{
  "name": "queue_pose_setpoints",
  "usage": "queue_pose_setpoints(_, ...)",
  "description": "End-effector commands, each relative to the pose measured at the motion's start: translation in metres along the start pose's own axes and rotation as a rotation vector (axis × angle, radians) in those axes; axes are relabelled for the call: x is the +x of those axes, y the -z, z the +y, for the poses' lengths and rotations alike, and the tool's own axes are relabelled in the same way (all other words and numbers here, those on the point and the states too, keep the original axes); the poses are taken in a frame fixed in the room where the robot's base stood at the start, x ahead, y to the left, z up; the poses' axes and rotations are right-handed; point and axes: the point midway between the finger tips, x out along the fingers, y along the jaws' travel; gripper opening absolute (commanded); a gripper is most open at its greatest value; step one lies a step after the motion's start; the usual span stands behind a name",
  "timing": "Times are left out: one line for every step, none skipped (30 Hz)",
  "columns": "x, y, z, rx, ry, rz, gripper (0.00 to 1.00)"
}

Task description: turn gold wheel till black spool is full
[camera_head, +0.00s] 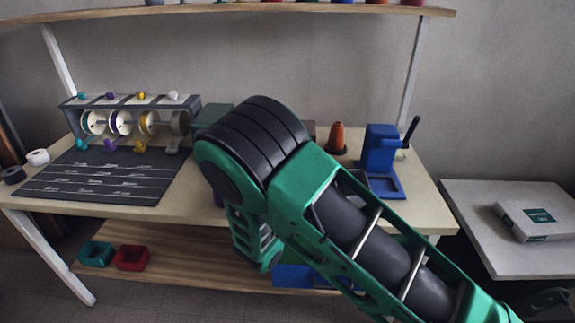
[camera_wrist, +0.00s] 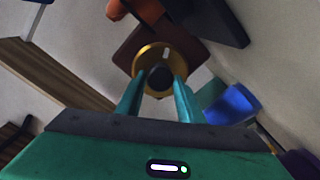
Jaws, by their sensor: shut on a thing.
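The gold wheel (camera_wrist: 149,54) shows in the wrist view, with a pale mark near its top and a dark round centre. It is mounted on a brown block (camera_wrist: 128,48). In the head view my arm hides the wheel and my gripper.
A rack (camera_head: 190,103) with several spools stands at the back left, behind a dark marked mat (camera_head: 95,178). An orange cone (camera_head: 337,138) and a blue stand with a black handle (camera_head: 380,150) are right of my arm. A shelf (camera_head: 230,11) runs above.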

Motion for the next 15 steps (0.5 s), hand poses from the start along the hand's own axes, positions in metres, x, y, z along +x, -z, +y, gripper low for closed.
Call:
queue_pose_setpoints(-0.0007,-0.0050,-0.0015,0.014,0.004,-0.010,0.11)
queue_pose_setpoints(-0.0007,-0.0050,-0.0016,0.023,0.004,-0.010,0.12)
queue_pose_setpoints(-0.0008,-0.0050,-0.0016,0.034,0.004,-0.010,0.12)
queue_pose_setpoints(-0.0008,-0.0049,-0.0017,0.040,0.004,-0.010,0.12)
queue_pose_setpoints(-0.0008,-0.0049,-0.0017,0.045,0.004,-0.010,0.12)
queue_pose_setpoints(-0.0008,-0.0049,-0.0018,0.052,0.004,-0.010,0.12)
queue_pose_setpoints(-0.0008,-0.0048,-0.0018,0.056,0.004,-0.010,0.12)
queue_pose_setpoints(-0.0008,-0.0048,-0.0019,0.059,0.004,-0.010,0.12)
queue_pose_setpoints(-0.0008,-0.0048,-0.0019,0.062,0.004,-0.010,0.12)
queue_pose_setpoints(-0.0008,-0.0048,-0.0020,0.063,0.004,-0.009,0.12)
queue_pose_setpoints(-0.0009,-0.0047,-0.0020,0.064,0.004,-0.009,0.12)
queue_pose_setpoints(-0.0009,-0.0047,-0.0020,0.065,0.004,-0.009,0.12)
queue_pose_setpoints(-0.0009,-0.0047,-0.0021,0.065,0.004,-0.009,0.12)
queue_pose_setpoints(-0.0009,-0.0047,-0.0021,0.065,0.004,-0.009,0.12)
queue_pose_setpoints(-0.0009,-0.0047,-0.0021,0.065,0.004,-0.009,0.12)
